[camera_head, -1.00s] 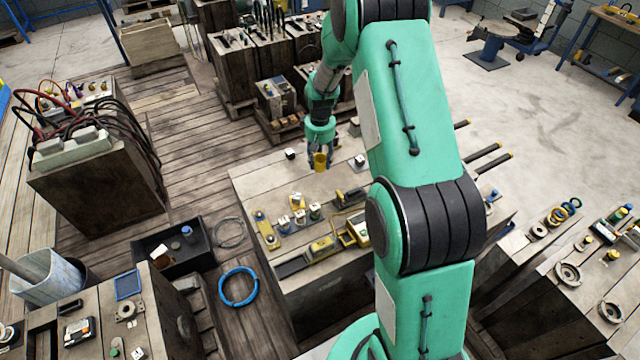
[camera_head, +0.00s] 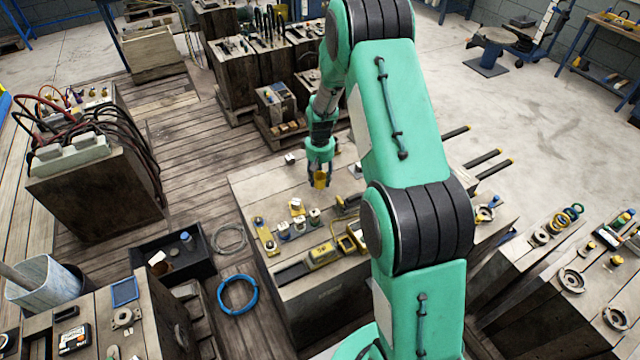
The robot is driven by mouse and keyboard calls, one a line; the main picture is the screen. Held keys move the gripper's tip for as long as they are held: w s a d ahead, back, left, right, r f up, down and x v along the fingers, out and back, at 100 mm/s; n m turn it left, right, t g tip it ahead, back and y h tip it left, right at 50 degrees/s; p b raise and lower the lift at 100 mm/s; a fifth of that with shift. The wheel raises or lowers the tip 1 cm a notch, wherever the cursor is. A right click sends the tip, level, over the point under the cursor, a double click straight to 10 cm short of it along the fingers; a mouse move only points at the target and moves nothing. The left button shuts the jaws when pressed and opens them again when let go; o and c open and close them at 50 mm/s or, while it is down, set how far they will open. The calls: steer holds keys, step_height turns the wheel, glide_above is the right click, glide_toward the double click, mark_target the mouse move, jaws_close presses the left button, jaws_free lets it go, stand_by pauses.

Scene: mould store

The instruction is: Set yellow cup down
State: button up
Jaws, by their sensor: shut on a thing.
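The yellow cup (camera_head: 320,180) is small in view and sits between the fingers of my gripper (camera_head: 320,178). My gripper is shut on the cup and points down over the far part of the wooden work block (camera_head: 262,185). I cannot tell whether the cup's bottom touches the block top or hangs just above it. My arm hides the right part of the block.
A small white-topped cube (camera_head: 290,158) stands behind and left of the gripper. A yellow device (camera_head: 352,238) lies nearer. The block's left top is clear.

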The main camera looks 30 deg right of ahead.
mark_target(320, 183)
steer(key=shift+f, duration=1.55)
steer(key=shift+b, duration=0.3)
steer(key=o, duration=1.2)
steer(key=shift+f, duration=0.15)
steer(key=shift+c, duration=0.2)
step_height(320, 183, up, 12)
steer(key=p, duration=0.2)
steer(key=shift+r+p, duration=0.2)
steer(key=shift+p, duration=0.1)
